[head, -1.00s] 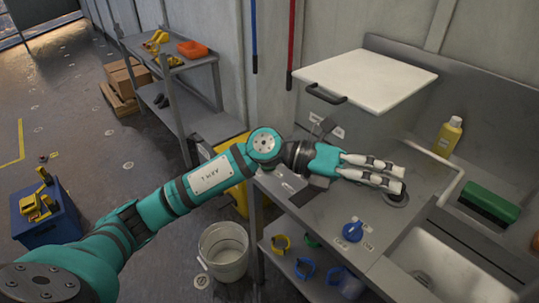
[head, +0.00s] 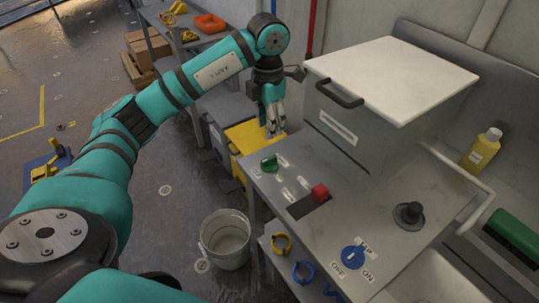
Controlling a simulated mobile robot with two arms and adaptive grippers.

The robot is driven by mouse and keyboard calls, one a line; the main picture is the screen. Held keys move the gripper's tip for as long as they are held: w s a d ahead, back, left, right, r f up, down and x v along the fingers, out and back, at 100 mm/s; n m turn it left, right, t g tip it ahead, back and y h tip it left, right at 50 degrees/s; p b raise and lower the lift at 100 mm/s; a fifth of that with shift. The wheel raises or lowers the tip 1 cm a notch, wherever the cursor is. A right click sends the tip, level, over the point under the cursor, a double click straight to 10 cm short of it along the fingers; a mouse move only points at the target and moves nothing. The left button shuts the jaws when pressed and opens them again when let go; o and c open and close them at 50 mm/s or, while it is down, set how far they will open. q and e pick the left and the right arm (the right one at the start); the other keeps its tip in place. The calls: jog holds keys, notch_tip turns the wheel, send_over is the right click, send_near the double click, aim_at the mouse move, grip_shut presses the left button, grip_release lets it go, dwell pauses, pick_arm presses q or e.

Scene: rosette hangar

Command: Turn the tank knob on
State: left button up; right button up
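Two knobs show in the head view, and I cannot tell which is the tank knob. A green knob (head: 270,164) sits on the grey counter's left corner, with small labels beside it. A round blue knob (head: 355,257) sits at the counter's front, with labels around it, one reading ON. My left gripper (head: 274,134) points down beyond the green knob, in front of the yellow bin in the picture. It holds nothing visible. Its fingers are close together, and whether they are shut is unclear. My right gripper is out of view.
A grey tank (head: 335,138) with a white lid (head: 405,75) stands behind the knobs. A red button (head: 320,192) and a black round fitting (head: 408,214) are on the counter. A white bucket (head: 226,240) and yellow bin (head: 250,140) stand left. A yellow bottle (head: 482,148) stands right.

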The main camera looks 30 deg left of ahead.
pick_arm(q)
send_over(269, 158)
notch_tip(269, 158, down, 4)
jog(key=shift+f+p, duration=0.15)
jog(key=shift+p, duration=0.15)
notch_tip(269, 158, down, 5)
jog(key=shift+s+r+p, duration=0.1)
jog(key=shift+s+p, duration=0.05)
jog(key=shift+p, duration=0.25)
notch_tip(269, 158, down, 2)
jog(key=shift+f, duration=0.5)
jog(key=c, duration=0.7)
grip_shut()
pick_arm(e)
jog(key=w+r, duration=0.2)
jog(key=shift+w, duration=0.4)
